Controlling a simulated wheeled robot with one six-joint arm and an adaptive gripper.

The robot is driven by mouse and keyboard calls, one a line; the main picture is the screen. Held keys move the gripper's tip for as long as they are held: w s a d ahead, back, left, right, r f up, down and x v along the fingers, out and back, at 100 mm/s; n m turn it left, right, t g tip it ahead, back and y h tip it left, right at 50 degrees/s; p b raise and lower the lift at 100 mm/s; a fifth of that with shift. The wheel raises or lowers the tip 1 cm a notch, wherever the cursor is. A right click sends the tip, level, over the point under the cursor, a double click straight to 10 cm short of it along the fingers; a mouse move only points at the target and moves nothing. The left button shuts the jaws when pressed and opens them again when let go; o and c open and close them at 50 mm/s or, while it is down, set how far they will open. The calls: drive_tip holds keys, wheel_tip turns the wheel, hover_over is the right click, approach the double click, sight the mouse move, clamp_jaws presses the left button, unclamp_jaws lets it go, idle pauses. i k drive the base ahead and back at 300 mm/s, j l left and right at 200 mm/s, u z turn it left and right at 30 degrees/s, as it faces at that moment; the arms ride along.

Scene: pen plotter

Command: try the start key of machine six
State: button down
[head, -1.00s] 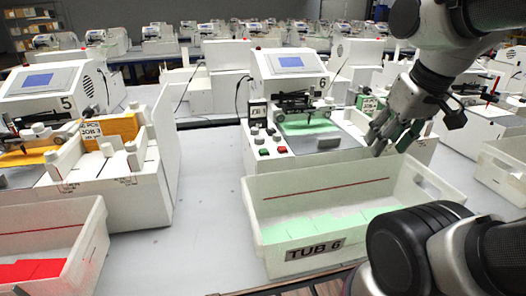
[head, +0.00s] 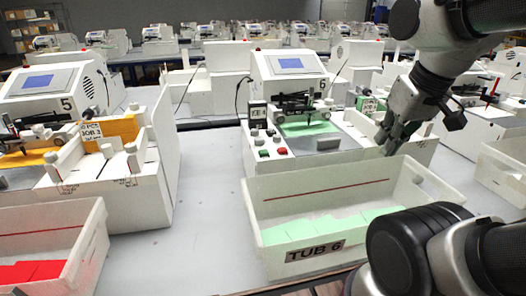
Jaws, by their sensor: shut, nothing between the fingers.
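Machine six (head: 288,66) stands in the middle of the view, a white plotter with a blue screen and a green sheet under its pen carriage. A panel at its front left carries a green key (head: 263,153), a red key (head: 282,151) and several small knobs. Key labels are too small to read. My gripper (head: 387,145) is shut and empty. It hangs at the right of the machine, in front of its right-hand part and well right of the keys.
A white tub marked TUB 6 (head: 398,177), holding green sheets, stands in front of the machine. Machine five (head: 40,85) and a tub with red sheets (head: 85,240) are at the left. Clear grey table (head: 208,215) lies between.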

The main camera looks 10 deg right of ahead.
sight(262, 152)
drive_tip(key=k+j+z, duration=0.15)
drive_tip(key=j, duration=0.2)
drive_tip(key=j+z, duration=0.15)
drive_tip(key=j, duration=0.25)
drive_tip(key=k+j+z, duration=0.15)
drive_tip(key=j, duration=0.2)
drive_tip(key=k+j+z, duration=0.15)
drive_tip(key=j, duration=0.2)
